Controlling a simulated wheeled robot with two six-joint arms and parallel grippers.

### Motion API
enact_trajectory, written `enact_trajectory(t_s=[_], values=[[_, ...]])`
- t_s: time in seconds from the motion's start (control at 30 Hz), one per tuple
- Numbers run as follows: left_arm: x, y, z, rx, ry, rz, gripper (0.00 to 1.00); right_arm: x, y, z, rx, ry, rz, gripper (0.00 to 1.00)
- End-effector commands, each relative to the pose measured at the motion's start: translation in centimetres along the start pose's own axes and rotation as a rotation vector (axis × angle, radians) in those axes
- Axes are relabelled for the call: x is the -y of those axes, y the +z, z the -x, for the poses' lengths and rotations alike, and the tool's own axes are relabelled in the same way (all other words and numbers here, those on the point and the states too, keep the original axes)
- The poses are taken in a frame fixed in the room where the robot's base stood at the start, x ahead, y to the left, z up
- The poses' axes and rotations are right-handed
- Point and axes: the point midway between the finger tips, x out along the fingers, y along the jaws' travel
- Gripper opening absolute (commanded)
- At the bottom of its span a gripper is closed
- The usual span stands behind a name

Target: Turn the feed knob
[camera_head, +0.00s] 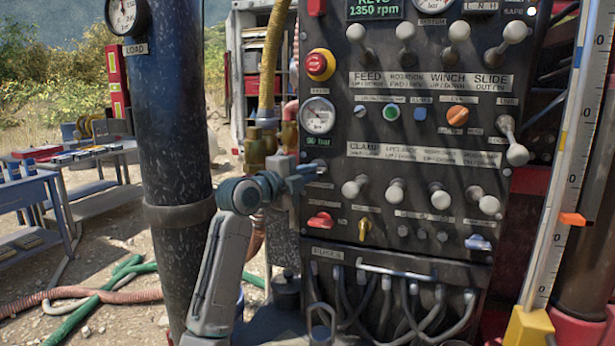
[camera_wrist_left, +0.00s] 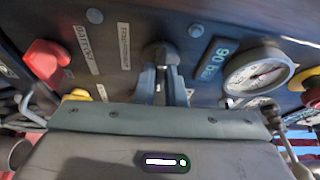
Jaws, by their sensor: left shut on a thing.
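My left gripper (camera_head: 309,173) reaches the left edge of the dark control panel (camera_head: 335,240), just below the pressure gauge marked 90 bar. In the left wrist view its two blue-grey fingers (camera_wrist_left: 161,82) are shut on a small dark round knob (camera_wrist_left: 158,52), taken as the feed knob, that sticks out of the panel. The fingers hide part of the knob, and in the head view the gripper covers it. A label plate (camera_wrist_left: 124,46) beside the knob is too blurred to read surely. My right gripper is not in view.
The gauge (camera_head: 317,115) sits just above the gripper. A red emergency button (camera_head: 320,64) is higher up, and a red knob (camera_head: 320,219) and yellow tap (camera_head: 364,229) sit below. Brass fittings (camera_head: 255,148) with hoses stand left of the panel. Several grey-knobbed levers fill the panel.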

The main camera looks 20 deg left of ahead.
Motion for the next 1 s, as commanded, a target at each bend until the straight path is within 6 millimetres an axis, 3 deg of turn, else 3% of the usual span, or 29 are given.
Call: enact_trajectory(t_s=[0.57, 0.6, 0.67, 1.0], values=[[-0.11, -0.01, -0.03, -0.001, 0.014, -0.026, 0.0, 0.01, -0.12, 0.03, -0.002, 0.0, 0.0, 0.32], [-0.1, -0.01, -0.03, -0.001, 0.014, -0.026, 0.18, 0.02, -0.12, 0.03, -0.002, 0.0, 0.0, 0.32], [-0.09, -0.01, -0.03, -0.001, 0.013, -0.026, 0.3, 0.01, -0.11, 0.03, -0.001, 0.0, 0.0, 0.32], [-0.05, 0.02, 0.2, 0.0, 0.012, -0.026, 0.32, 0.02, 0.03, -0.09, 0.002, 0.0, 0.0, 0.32]])
